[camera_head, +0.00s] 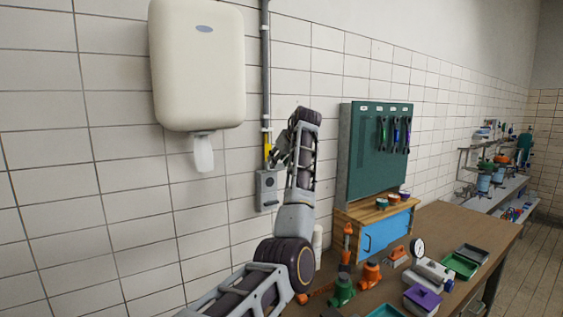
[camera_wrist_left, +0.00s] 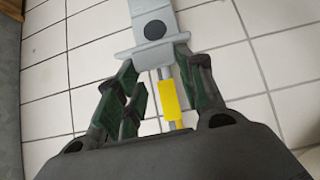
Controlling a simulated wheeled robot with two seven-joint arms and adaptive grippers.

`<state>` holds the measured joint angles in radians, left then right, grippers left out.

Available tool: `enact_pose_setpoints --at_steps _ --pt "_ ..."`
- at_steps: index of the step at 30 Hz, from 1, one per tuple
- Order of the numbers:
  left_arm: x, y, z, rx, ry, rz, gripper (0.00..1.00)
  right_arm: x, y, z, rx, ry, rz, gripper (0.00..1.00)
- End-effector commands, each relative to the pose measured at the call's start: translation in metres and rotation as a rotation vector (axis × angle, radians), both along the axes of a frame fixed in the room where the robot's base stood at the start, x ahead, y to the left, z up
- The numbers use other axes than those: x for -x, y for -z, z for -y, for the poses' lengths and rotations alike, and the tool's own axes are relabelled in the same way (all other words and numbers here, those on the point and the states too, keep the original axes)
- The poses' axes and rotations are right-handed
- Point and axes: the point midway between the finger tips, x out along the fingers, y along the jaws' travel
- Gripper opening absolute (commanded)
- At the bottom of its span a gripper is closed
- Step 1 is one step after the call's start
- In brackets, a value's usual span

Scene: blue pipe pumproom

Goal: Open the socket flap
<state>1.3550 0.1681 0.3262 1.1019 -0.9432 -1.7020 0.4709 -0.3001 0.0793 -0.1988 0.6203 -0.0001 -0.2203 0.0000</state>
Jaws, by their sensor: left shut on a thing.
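The grey wall socket (camera_head: 267,189) is fixed to the tiled wall below a conduit. In the left wrist view its grey body (camera_wrist_left: 172,10) shows at the top, with a dark round spot on it. A wide pale grey plate, which looks like the socket flap (camera_wrist_left: 152,47), crosses the view at the fingertips. My left gripper (camera_head: 276,157) is at the socket's upper edge, its two fingers shut on the flap from either side; the exact contact is hard to see. My right gripper is not in view.
A conduit with a yellow sleeve (camera_wrist_left: 171,104) passes between my left fingers. A white dispenser (camera_head: 198,65) hangs at upper left. A green tool board (camera_head: 370,150) stands to the right. The workbench (camera_head: 440,224) below holds several loose items.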

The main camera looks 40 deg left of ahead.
Motion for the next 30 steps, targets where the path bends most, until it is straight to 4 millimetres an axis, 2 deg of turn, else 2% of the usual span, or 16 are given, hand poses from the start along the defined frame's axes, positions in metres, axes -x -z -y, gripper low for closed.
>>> enact_pose_setpoints --at_steps 8,22,23,27,30 --pt "-0.001 0.003 -0.006 0.054 -0.003 -0.023 0.0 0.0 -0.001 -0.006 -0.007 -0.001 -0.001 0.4" --pt "-0.001 0.005 -0.006 0.063 -0.003 -0.028 0.0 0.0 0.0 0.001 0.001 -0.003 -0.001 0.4" --pt "-0.001 0.005 -0.006 0.063 -0.003 -0.028 0.41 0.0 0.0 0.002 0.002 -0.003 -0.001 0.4" --pt "-0.001 0.003 -0.006 0.06 -0.002 -0.025 0.59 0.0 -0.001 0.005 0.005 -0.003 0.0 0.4" --pt "-0.001 0.002 -0.005 0.058 -0.001 -0.023 0.61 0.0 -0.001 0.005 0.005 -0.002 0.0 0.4"
